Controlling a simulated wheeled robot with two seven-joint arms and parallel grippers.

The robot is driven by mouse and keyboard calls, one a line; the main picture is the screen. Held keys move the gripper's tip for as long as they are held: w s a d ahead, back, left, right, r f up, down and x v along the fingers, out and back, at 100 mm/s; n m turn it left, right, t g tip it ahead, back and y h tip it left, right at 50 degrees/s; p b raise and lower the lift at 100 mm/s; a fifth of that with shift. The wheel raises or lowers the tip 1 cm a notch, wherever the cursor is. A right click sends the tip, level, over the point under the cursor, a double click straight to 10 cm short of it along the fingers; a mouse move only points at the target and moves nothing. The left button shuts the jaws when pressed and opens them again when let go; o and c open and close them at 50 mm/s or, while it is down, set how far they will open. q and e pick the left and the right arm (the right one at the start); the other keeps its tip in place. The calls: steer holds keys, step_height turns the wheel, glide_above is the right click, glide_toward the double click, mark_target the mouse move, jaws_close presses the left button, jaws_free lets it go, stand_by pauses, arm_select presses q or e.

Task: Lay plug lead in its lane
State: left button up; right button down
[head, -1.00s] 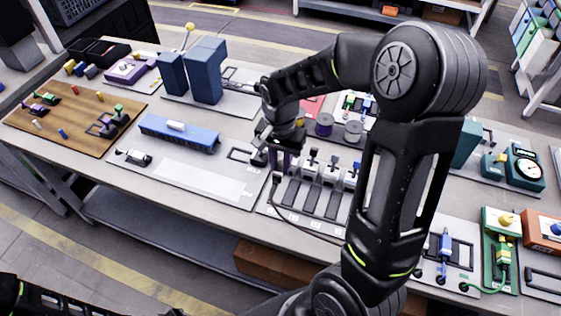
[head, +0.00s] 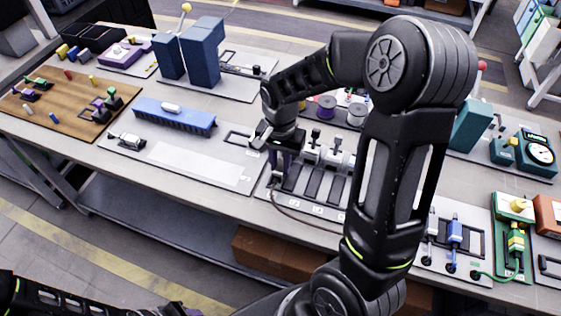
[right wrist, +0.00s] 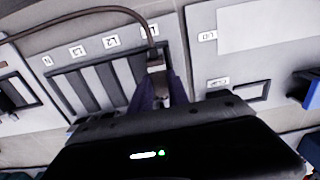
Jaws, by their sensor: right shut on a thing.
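My right gripper (head: 276,168) is at the left end of the lane panel and points down. In the right wrist view its purple fingers (right wrist: 160,92) are shut on the plug lead's grey end (right wrist: 156,64). The lead's dark cable (right wrist: 103,10) arcs away left from there. In the head view the cable (head: 290,214) curves along the panel's front edge. The dark lanes (right wrist: 106,82) lie side by side, with the held end over or at the one labelled L1 (right wrist: 147,31); contact cannot be told. My left gripper (head: 182,309) barely shows at the bottom edge, its fingers unclear.
Spools (head: 327,107) stand behind the lanes. My right arm hides much of the bench to the right.

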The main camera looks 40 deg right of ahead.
steer(key=shift+f+b, duration=0.5)
steer(key=shift+f, duration=0.1)
stand_by(0.6)
stand_by(0.4)
steer(key=c, duration=1.2)
jaws_free()
steer(key=shift+o, duration=0.2)
steer(key=shift+r, duration=3.95)
